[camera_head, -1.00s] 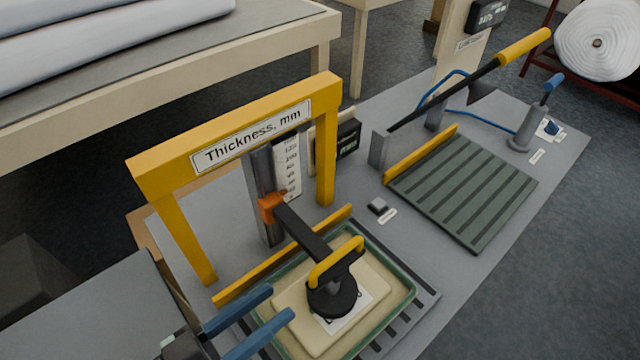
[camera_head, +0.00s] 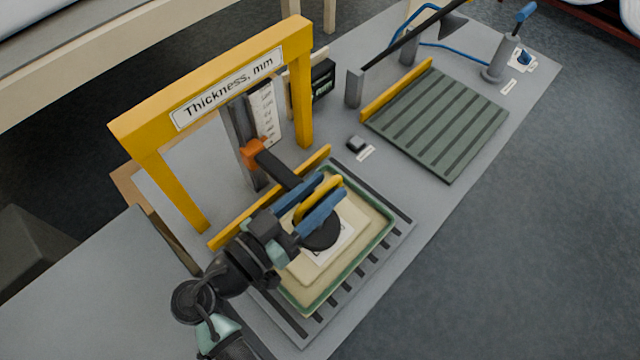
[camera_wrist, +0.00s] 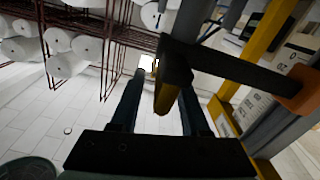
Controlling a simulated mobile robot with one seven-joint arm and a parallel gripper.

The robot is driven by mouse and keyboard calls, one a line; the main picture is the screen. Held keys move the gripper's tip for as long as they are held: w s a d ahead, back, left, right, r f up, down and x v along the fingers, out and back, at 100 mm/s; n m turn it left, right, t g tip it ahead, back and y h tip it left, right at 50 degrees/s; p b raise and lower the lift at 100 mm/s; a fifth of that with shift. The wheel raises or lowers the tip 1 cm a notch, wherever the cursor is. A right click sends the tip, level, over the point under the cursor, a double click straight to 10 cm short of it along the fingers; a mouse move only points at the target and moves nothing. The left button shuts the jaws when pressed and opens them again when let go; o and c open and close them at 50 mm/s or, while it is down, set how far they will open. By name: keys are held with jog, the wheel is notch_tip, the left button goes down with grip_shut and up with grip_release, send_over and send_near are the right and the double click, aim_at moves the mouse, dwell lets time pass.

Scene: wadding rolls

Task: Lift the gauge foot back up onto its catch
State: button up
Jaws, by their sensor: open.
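The gauge foot (camera_head: 320,238) is a black round disc with a yellow handle (camera_head: 302,213) on top. It rests low over a cream pad (camera_head: 345,255) in a green-rimmed tray (camera_head: 312,309). A black arm (camera_head: 275,168) joins it to an orange slider (camera_head: 256,152) on the grey upright (camera_head: 238,130). My gripper (camera_head: 328,197) is open, its blue fingers on either side of the yellow handle. In the wrist view the handle (camera_wrist: 165,95) stands between my parted fingers (camera_wrist: 160,98). Part of the foot is hidden behind my fingers. I cannot make out the catch.
A yellow frame (camera_head: 215,75) marked "Thickness, mm" stands over the upright, close behind my gripper. A low yellow rail (camera_head: 270,198) runs behind the tray. A ribbed green board (camera_head: 440,120) lies to the right. The grey bench between them is mostly clear.

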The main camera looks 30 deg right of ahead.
jog(key=shift+d, duration=0.1)
grip_shut()
dwell(1.4)
